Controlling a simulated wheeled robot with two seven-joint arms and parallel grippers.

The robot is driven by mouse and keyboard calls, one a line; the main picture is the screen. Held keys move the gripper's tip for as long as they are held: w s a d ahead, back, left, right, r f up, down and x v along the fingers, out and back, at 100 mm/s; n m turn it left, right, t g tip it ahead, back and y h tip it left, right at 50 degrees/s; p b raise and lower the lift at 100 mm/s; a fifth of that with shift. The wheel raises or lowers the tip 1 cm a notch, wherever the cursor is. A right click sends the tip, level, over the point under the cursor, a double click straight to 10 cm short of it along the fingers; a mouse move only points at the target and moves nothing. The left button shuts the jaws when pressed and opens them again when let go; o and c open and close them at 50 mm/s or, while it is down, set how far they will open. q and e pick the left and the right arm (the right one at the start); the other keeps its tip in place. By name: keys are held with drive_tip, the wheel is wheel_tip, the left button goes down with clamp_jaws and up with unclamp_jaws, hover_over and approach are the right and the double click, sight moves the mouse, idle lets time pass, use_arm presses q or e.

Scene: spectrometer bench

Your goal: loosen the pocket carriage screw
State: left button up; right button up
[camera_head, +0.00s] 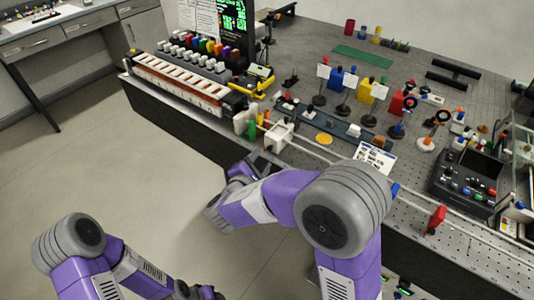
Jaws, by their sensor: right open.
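A white block-like carriage (280,136) sits on the rail along the bench's front edge. A green part (245,121) stands just left of it. I cannot make out which small part is the pocket carriage screw. My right gripper (258,164) is open, in front of the bench edge just below and left of the white carriage, apart from it as far as I can see. Its fingers are small and partly hidden by my own wrist. My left gripper (206,292) is low at the bottom edge, far from the bench; its fingers are unclear.
A long rack with colored tops (195,70) stands on the bench's left. Card holders (346,85) and colored blocks fill the middle. A dark control box (468,178) and a red piece (435,219) are at right. The floor (110,165) at left is clear.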

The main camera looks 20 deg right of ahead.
sight(269, 149)
drive_tip(key=b+x, duration=0.1)
drive_tip(key=x, duration=0.5)
drive_tip(key=shift+w+d+f, duration=0.1)
drive_tip(key=shift+d+f, duration=0.05)
drive_tip(key=shift+f, duration=0.05)
clamp_jaws()
